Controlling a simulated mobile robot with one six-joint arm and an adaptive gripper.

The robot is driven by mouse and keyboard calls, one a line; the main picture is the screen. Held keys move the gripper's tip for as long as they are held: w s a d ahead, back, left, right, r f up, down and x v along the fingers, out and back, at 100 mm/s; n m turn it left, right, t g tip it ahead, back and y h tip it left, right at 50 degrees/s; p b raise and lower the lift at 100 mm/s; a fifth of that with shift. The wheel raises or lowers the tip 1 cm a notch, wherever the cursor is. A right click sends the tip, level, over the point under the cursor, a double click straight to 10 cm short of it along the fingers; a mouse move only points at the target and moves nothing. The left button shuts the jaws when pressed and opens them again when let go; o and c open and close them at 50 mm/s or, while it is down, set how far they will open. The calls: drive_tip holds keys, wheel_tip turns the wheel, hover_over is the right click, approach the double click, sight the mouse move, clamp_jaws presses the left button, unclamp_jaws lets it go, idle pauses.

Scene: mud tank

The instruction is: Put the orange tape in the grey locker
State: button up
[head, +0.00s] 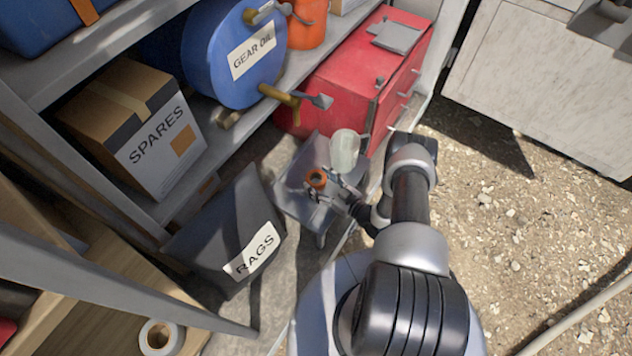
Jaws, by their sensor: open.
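The orange tape (317,179) is a small ring-shaped roll on a low grey stool (290,197), in the middle of the head view. My gripper (340,194) is open, low over the right part of the stool, just right of the tape. Whether a finger touches the tape is too small to tell. I see nothing that is clearly the grey locker. A pale, worn box-like unit (545,95) stands at the upper right, but I cannot tell what it is.
A pale translucent jar (345,150) stands close behind my gripper. A dark RAGS bin (225,225) stands left of the stool. Gravel ground (500,250) lies open at right.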

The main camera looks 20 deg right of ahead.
drive_tip(key=shift+w, duration=0.1)
drive_tip(key=c, duration=0.8)
drive_tip(key=shift+r, duration=0.15)
